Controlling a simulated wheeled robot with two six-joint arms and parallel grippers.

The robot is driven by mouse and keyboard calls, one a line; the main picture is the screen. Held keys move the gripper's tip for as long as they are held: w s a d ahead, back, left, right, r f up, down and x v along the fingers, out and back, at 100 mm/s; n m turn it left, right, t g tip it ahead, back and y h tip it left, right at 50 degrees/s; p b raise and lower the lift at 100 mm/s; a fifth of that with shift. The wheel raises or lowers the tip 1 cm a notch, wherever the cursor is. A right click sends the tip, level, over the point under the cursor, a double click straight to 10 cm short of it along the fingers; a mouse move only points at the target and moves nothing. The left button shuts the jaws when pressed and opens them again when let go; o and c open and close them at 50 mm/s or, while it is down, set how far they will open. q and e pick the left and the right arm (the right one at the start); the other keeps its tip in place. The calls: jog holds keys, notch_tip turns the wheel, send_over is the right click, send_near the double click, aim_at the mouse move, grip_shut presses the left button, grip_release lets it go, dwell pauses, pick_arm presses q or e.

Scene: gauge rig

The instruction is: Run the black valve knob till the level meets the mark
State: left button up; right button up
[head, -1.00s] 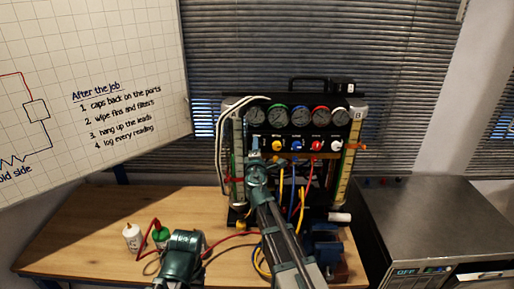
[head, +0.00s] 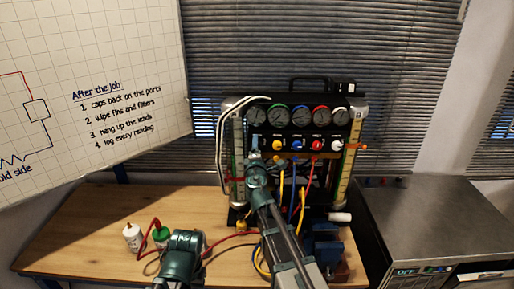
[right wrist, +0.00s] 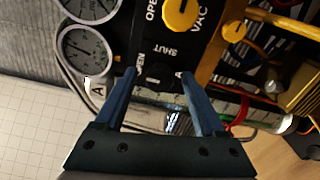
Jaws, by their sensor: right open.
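My right gripper (head: 255,146) is open in front of the left part of the gauge rig (head: 300,101). In the right wrist view its blue fingers (right wrist: 159,75) stand either side of the small black valve knob (right wrist: 158,75), below the word SHUT; contact is unclear. The head view hides this knob behind the gripper. Sight tube A (head: 238,150) stands at the rig's left edge, with a red mark (head: 234,180) low on it. The liquid level in tube A cannot be read.
Sight tube B (head: 347,170) with an orange pointer (head: 358,147) stands at the rig's right. A yellow knob (right wrist: 181,13) is close above the fingers. Coloured hoses hang in front of the rig.

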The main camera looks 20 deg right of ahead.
jog(key=v, duration=1.3)
jog(key=shift+w, duration=0.1)
dwell(6.6)
